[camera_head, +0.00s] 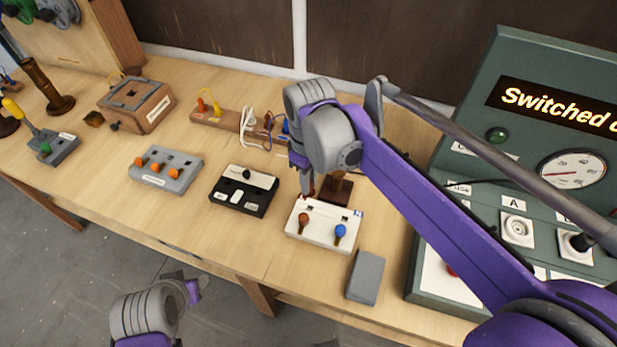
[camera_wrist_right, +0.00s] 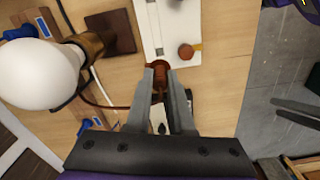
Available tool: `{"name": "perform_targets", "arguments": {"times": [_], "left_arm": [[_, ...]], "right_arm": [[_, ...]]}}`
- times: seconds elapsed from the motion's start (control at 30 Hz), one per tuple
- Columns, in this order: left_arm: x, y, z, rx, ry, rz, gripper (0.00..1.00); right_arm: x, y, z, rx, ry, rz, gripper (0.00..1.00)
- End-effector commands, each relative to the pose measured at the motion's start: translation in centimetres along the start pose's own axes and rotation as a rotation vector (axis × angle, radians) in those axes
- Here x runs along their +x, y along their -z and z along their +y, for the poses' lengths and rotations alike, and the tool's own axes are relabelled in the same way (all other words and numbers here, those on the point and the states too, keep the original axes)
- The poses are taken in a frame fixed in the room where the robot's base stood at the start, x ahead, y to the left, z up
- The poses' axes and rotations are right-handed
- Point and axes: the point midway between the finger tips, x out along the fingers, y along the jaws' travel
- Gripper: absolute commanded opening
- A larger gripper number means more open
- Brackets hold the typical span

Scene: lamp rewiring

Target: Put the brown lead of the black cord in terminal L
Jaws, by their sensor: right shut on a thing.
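A white terminal block (camera_head: 322,243) on the bench has a brown knob (camera_head: 303,219) and a blue knob (camera_head: 340,231). The block also shows in the right wrist view (camera_wrist_right: 153,35), with an orange-brown knob (camera_wrist_right: 186,51) near the fingers. My right gripper (camera_wrist_right: 160,78) is shut on a brown piece (camera_wrist_right: 159,72) at the block's near edge, seemingly the brown lead. A thin brown wire (camera_wrist_right: 104,104) runs toward it from the left. Whether its tip is inside a terminal is hidden. My left gripper (camera_head: 192,290) is low in the head view; its jaws are unclear.
A lamp with a white bulb (camera_wrist_right: 38,75) stands close beside the right gripper. A grey block (camera_head: 365,277) and a black-and-white switch box (camera_head: 240,205) flank the terminal block. A green test panel (camera_head: 465,150) rises at the right.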

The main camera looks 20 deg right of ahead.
Motion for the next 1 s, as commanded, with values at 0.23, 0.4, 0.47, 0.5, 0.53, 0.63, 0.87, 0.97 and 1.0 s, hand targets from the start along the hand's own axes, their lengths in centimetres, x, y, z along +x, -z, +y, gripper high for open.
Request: {"name": "perform_targets", "arguments": {"times": [0.23,0.4,0.47,0.5,0.53,0.63,0.87,0.97,1.0], "left_arm": [[0.9,-1.0,0.0,0.0,0.0,-0.008,0.5],[1.8,-1.8,0.0,0.0,0.0,-0.014,0.5],[2.0,-2.1,0.0,0.0,0.0,-0.017,0.5],[2.2,-2.2,0.0,0.0,0.0,-0.018,0.5],[2.4,-2.4,0.0,0.0,0.0,-0.019,0.5],[2.8,-2.8,0.0,0.0,0.0,-0.022,0.5],[3.5,-3.3,0.0,0.0,0.0,-0.025,0.5],[3.5,-3.4,0.0,0.0,0.0,-0.026,0.5],[3.5,-3.4,0.0,0.0,0.0,-0.026,0.5]], "right_arm": [[1.6,-0.1,0.0,0.0,0.001,-0.002,0.0],[2.9,-0.1,0.0,0.0,0.001,-0.002,0.0],[3.4,-0.1,0.0,0.0,0.001,-0.001,0.0],[3.7,-0.1,0.0,0.0,0.001,-0.001,0.0],[4.0,-0.1,0.0,0.0,0.0,-0.001,0.0],[4.7,-0.1,0.0,0.0,0.0,-0.001,0.0],[6.0,0.0,0.0,0.0,0.0,0.0,0.0],[6.1,0.0,0.0,0.0,0.0,0.0,0.0],[6.1,0.0,0.0,0.0,0.0,0.0,0.0]]}}
